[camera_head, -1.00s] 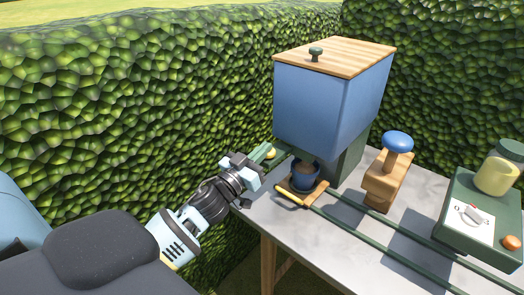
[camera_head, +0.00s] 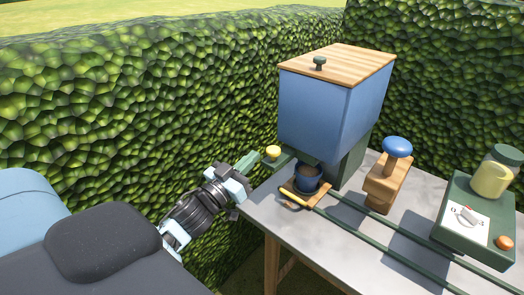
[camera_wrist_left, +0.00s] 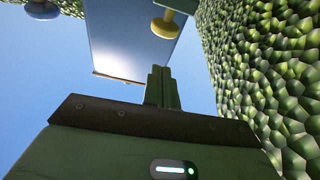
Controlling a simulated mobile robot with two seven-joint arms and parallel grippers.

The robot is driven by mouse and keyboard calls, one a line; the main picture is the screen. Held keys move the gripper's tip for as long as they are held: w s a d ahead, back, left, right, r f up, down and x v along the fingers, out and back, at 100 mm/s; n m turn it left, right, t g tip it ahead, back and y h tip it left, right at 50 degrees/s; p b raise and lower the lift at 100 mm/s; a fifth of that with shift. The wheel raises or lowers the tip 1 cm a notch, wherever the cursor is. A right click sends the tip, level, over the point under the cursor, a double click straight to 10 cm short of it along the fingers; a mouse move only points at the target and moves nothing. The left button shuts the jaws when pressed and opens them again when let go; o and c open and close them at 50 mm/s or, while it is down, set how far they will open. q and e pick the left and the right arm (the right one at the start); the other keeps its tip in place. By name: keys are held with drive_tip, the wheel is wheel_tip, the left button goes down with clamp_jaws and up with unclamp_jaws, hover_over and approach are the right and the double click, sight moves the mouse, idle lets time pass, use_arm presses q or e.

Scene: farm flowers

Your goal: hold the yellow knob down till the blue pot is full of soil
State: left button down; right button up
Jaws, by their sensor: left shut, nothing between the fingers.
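The yellow knob (camera_head: 273,152) sits at the left side of the blue soil hopper (camera_head: 318,105), at the end of a green lever. It also shows in the left wrist view (camera_wrist_left: 165,28), beyond the fingertips. The blue pot (camera_head: 307,182) stands upright on a small wooden carrier below the hopper. Brown soil shows inside it near the rim; its exact level is hard to tell. My left gripper (camera_head: 249,160) is shut and empty, left of the knob and apart from it. Its green fingers lie together in the left wrist view (camera_wrist_left: 162,88). My right gripper is out of view.
Green rails (camera_head: 375,225) run along the grey table (camera_head: 320,243) from the carrier. A wooden stand with a blue knob (camera_head: 397,147) stands right of the hopper. A green box (camera_head: 475,215) with a dial, an orange button and a yellow jar is at far right. A hedge borders the table.

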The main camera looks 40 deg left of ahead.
use_arm(q)
drive_tip(key=shift+v, duration=1.2)
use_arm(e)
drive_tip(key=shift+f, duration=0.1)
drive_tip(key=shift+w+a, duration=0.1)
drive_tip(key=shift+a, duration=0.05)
use_arm(q)
drive_tip(key=s+d+f+g, duration=0.3)
drive_tip(key=s+f+g, duration=0.15)
drive_tip(key=f, duration=0.85)
drive_tip(key=s+d+f+g, duration=0.2)
drive_tip(key=s+d+f, duration=0.2)
drive_tip(key=s+f, duration=0.2)
drive_tip(key=s+d+f+m+g+p, duration=0.1)
drive_tip(key=s+d+f+g, duration=0.2)
drive_tip(key=s, duration=0.7)
drive_tip(key=s+d+f+m+g+h, duration=0.1)
drive_tip(key=s+d+f+g, duration=0.1)
drive_tip(key=s+d+f, duration=0.4)
wheel_tip(320, 180, down, 4)
drive_tip(key=shift+s+d+f, duration=0.2)
drive_tip(key=shift+s+f, duration=0.05)
drive_tip(key=shift+s, duration=0.7)
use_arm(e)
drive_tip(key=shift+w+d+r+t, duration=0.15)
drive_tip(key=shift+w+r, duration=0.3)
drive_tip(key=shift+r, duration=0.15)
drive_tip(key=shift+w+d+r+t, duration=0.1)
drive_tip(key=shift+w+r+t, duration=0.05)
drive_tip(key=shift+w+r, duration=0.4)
